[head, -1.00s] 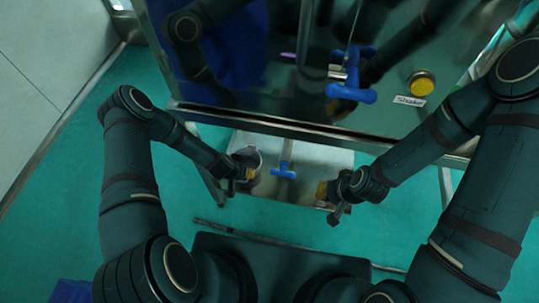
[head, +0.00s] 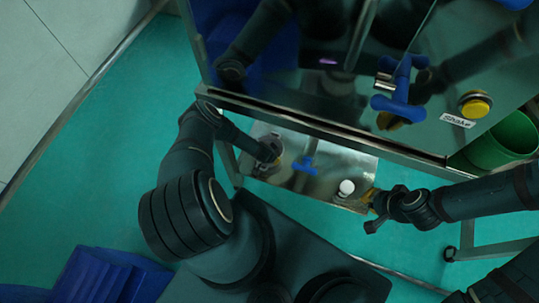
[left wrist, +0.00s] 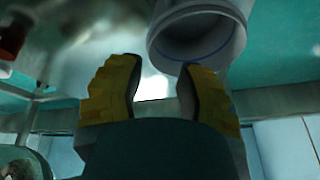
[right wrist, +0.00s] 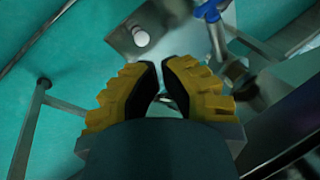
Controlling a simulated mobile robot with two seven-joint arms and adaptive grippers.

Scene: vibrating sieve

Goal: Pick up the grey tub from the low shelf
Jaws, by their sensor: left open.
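The grey tub (left wrist: 198,32) shows in the left wrist view as a pale round vessel with its open rim facing me. In the head view the tub (head: 270,142) is largely hidden by my left gripper (head: 271,161) at the left end of the low shelf (head: 325,165). In the left wrist view my left gripper (left wrist: 160,78) is open, its fingers apart and empty; the tub lies just beyond the right finger. My right gripper (head: 368,198) is at the shelf's right end. In the right wrist view its fingertips (right wrist: 160,65) are close together with nothing seen between them.
A blue-handled valve (head: 306,163) hangs above the shelf's middle. A white round-topped piece (head: 346,187) stands near its right end. The steel machine above has another blue handle (head: 400,95) and a yellow button (head: 475,104). A green bucket (head: 502,140) is at right.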

